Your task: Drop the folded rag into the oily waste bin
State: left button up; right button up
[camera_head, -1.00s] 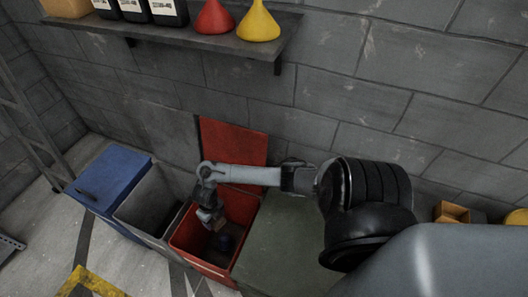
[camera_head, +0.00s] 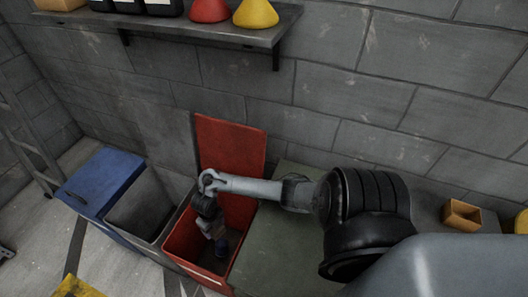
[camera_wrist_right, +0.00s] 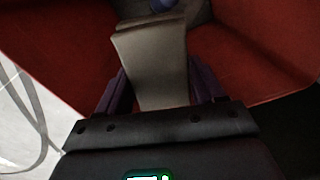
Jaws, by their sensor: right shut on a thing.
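The folded rag (camera_wrist_right: 150,60) is a beige, flat folded piece in the right wrist view. My right gripper (camera_wrist_right: 160,84) is shut on it, with a purple finger on each side. In the head view my right gripper (camera_head: 214,229) points down inside the open red bin (camera_head: 183,232), and the rag cannot be made out clearly there. The bin's red lid (camera_head: 231,152) stands up against the wall. A dark blue thing (camera_head: 221,247) lies in the bin below the gripper, and also shows in the wrist view (camera_wrist_right: 163,4). My left gripper is not in view.
A grey open bin (camera_head: 142,208) and a blue closed bin (camera_head: 100,182) stand left of the red bin. A greenish flat surface (camera_head: 270,250) lies to its right. A shelf (camera_head: 190,32) with bottles and funnels (camera_head: 256,14) hangs above. A small wooden box (camera_head: 461,214) sits far right.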

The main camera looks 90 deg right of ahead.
jog(key=o, duration=1.1)
notch_tip(320, 180, up, 9)
jog(key=p, duration=0.5)
jog(key=shift+p, duration=0.4)
jog(key=shift+r+p, duration=0.6)
jog(key=shift+r, duration=0.35)
